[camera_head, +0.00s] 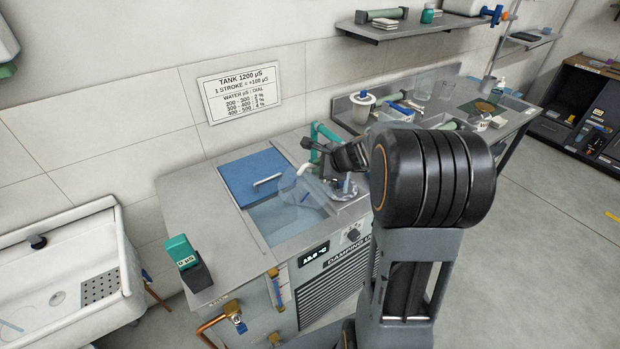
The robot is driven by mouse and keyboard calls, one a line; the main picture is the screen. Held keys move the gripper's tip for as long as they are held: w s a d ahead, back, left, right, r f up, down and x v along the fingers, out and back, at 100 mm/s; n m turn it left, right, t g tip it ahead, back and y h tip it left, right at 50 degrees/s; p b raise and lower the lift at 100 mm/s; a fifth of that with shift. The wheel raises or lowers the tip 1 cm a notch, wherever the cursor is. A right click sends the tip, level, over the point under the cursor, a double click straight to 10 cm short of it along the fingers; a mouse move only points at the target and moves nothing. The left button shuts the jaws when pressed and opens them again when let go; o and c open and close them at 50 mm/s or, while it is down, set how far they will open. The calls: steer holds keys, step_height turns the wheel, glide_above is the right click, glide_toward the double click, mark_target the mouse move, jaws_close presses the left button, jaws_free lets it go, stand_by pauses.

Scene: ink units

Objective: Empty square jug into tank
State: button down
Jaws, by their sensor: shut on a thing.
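My gripper (338,160) reaches left over the damping unit, partly hidden by my own arm. It is shut on the clear square jug (322,192), which is see-through and hard to outline. The jug looks tilted, its lower left part over the open water tank (280,217). Pale blue liquid shows in the tank's open front part. A blue lid (250,176) with a bar handle covers the back left part of the tank. I cannot tell how much liquid is in the jug or whether any is flowing.
A green pipe (314,132) stands behind my gripper. A green and black meter (186,262) sits on the unit's left front corner. A white sink (70,270) is at left. A steel bench (455,105) with several items is behind my arm. A tank sign (239,93) hangs above.

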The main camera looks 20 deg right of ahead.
mark_target(325, 185)
steer(key=shift+d+f+m+y+b, duration=0.3)
steer(key=shift+d+f+y, duration=0.1)
steer(key=shift+d, duration=0.2)
steer(key=shift+s+d+f+m+t+y+b, duration=0.1)
steer(key=shift+d+f+m+t+y+b, duration=0.3)
steer(key=shift+y+b, duration=0.6)
steer(key=shift+d+f+m+y+b, duration=0.25)
steer(key=shift+f+m+y+b, duration=0.25)
steer(key=shift+f+y+b, duration=0.3)
step_height(325, 185, down, 2)
steer(key=shift+a+f+m+t+y+b, duration=0.15)
steer(key=shift+m+t+y+b, duration=0.5)
steer(key=shift+y+b, duration=0.5)
steer(key=shift+a+f+m+t+y+b, duration=0.25)
steer(key=shift+f+m+y+b, duration=0.1)
steer(key=shift+f+b, duration=0.1)
steer(key=shift+a+f+m+t+y+b, duration=0.2)
steer(key=shift+f+m+y+b, duration=0.1)
steer(key=shift+f+b, duration=0.15)
steer(key=shift+a, duration=0.15)
